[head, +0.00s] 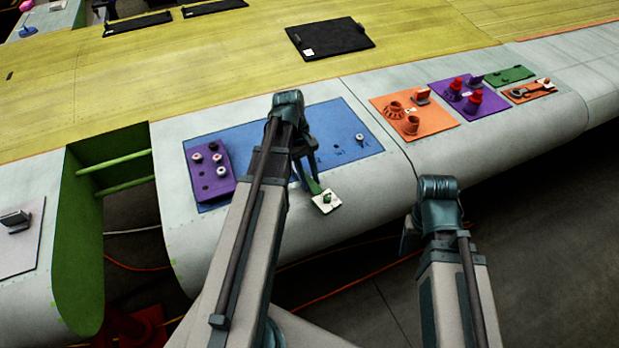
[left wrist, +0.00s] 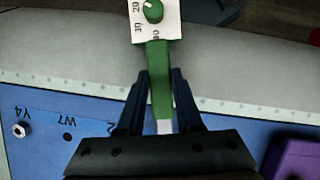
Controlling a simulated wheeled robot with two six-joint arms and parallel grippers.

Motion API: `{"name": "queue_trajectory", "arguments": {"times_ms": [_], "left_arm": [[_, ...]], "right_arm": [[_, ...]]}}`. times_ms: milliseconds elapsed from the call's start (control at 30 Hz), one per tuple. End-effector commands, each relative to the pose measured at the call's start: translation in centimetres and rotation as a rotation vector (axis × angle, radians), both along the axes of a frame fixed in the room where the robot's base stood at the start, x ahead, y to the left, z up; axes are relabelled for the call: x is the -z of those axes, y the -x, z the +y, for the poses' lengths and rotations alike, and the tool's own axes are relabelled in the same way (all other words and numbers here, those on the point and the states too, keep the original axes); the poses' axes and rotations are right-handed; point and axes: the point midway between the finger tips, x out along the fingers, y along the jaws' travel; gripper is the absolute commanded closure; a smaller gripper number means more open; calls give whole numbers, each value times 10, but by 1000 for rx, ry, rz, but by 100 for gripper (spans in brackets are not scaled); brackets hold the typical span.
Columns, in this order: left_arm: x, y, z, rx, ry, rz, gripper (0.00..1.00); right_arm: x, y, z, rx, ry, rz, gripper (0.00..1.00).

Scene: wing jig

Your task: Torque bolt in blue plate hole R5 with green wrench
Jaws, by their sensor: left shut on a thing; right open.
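The green wrench (head: 314,187) is in my left gripper (head: 304,172), which is shut on its handle. In the left wrist view the handle (left wrist: 159,75) lies between the fingers (left wrist: 160,88). A white dial card (left wrist: 143,30) with a green knob is at its far end, over the wing's front edge. The blue plate (head: 330,118) lies on the wing, partly hidden by my left arm. In the left wrist view it shows a bolt (left wrist: 21,129) by label Y4 and a hole marked W7; I cannot read R5. My right gripper (head: 408,237) is off the front edge, open and mostly hidden.
A purple block (head: 217,190) with several bolts sits on the plate's left end. Orange (head: 388,105) and purple (head: 440,88) mats with parts lie to the right. An open bay (head: 90,215) with green rods is at left. A black panel (head: 330,38) lies behind.

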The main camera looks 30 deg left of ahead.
Motion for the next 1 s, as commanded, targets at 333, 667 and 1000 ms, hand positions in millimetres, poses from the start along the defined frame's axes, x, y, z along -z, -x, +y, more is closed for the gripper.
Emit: {"name": "queue_trajectory", "arguments": {"times_ms": [333, 667, 1000], "left_arm": [[-38, 0, 0, 0, 1, 0, 100], [-64, 0, 0, 0, 1, 0, 100], [-62, 0, 0, 0, 1, 0, 100]], "right_arm": [[-38, 0, 0, 6, -2, 0, 34], [-64, 0, 0, 6, -1, 1, 34], [-62, 0, 0, 5, -1, 1, 34]]}}
